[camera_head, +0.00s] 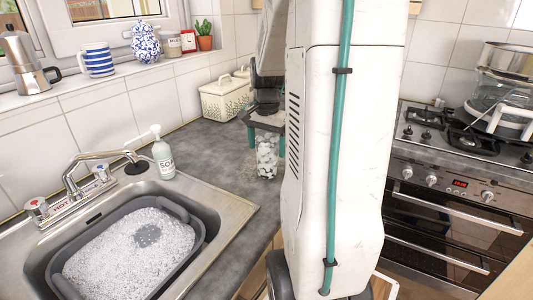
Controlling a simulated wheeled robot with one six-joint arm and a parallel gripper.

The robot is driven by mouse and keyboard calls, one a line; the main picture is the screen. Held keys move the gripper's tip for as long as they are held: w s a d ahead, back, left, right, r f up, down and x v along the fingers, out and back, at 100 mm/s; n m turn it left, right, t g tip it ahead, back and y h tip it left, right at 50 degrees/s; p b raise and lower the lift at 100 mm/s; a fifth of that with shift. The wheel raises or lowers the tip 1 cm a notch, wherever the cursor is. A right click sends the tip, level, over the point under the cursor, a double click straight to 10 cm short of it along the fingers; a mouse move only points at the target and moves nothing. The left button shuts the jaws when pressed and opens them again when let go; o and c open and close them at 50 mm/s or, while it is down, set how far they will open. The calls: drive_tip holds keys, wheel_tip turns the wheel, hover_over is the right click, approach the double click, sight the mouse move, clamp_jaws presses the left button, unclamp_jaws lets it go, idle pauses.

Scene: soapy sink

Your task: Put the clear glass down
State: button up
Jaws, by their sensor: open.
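The clear glass (267,162) stands upright on the grey counter (222,148), right of the sink. White patches show on it or through it; I cannot tell which. My gripper (266,146) is above and around the upper part of the glass, its teal fingertips on either side. Its jaws are open, and I cannot tell whether a finger still touches the glass. The upper part of the glass is partly hidden by my gripper.
The sink holds a grey basin (198,228) full of suds. A soap bottle (162,158) stands behind it near the tap (72,183). A cream patterned container (222,100) stands against the wall behind the glass. A stove (450,135) is at the right.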

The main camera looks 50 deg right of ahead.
wheel_tip(320, 180, up, 8)
drive_tip(key=s+a+r+n, duration=0.1)
drive_tip(key=a+r+n, duration=0.2)
drive_tip(key=a+n, duration=0.85)
drive_tip(key=s+a+f+n, duration=0.1)
drive_tip(key=s+a+n, duration=0.1)
drive_tip(key=s+a, duration=0.3)
drive_tip(key=s+a+f+n+t, duration=0.1)
drive_tip(key=s+a, duration=0.5)
drive_tip(key=a, duration=0.8)
drive_tip(key=shift+f+n, duration=0.5)
drive_tip(key=shift+n, duration=0.65)
